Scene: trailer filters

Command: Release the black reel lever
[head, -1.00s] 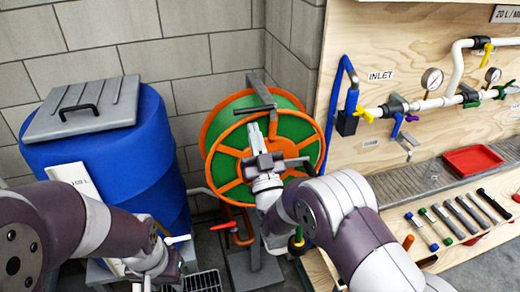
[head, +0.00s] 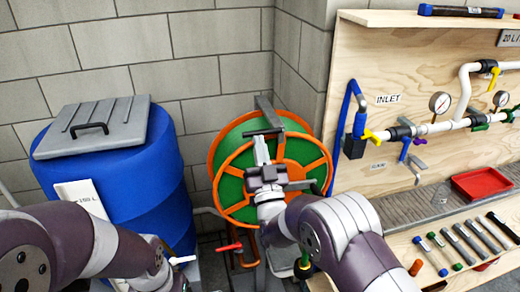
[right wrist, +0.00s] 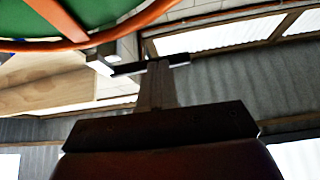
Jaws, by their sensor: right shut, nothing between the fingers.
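The hose reel (head: 222,190), with orange rims and green side, stands in front of the wall corner. The black reel lever (head: 270,131) is a short bar on a grey bracket at the reel's top. In the right wrist view the lever (right wrist: 128,69) shows behind my fingertips, with part of the reel (right wrist: 85,15) at top left. My right gripper (head: 261,141) is shut and empty, its fingertips at the lever's middle; I cannot tell whether they touch it. My left gripper (head: 181,260) is low at left, before the barrel; its fingers are too unclear to judge.
A blue barrel (head: 120,175) with a grey lid stands left of the reel. A red-handled valve (head: 230,246) is below the reel. The wooden panel (head: 390,80) with the inlet pipe (head: 430,129) is close on the right. A red tray (head: 480,185) and several tools lie on the bench.

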